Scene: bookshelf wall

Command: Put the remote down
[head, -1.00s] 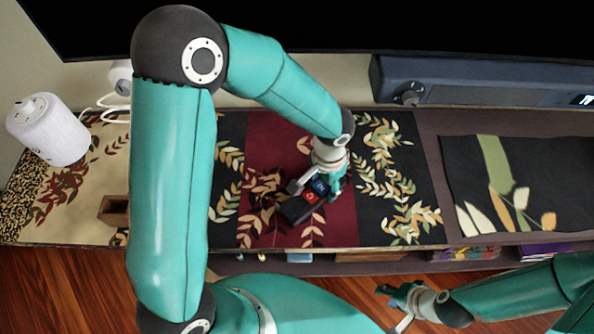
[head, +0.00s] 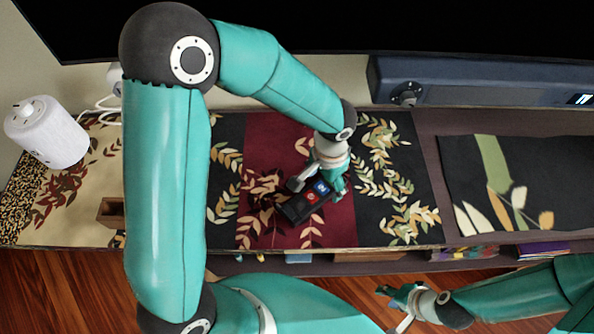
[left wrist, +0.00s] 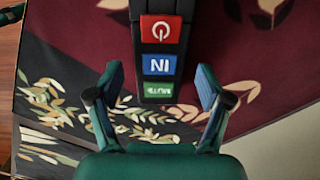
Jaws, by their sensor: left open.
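The dark remote (head: 292,211) lies on the dark red middle of the patterned runner, with red and blue labels facing up. In the left wrist view the remote (left wrist: 157,18) shows red, blue and green labels, its near end between and just beyond my fingertips. My left gripper (head: 318,184) is at the remote's upper right end in the head view. In the left wrist view my left gripper (left wrist: 160,80) is open, with a gap on both sides of the remote. My right gripper (head: 392,306) is low in the head view, away from the remote, its fingers apart and empty.
A white cylindrical device (head: 47,132) stands at the far left, near a small brown wooden box (head: 112,212). A blue-grey soundbar (head: 480,82) runs along the back under a dark screen. A dark leaf-patterned mat (head: 515,180) lies at right. The runner around the remote is clear.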

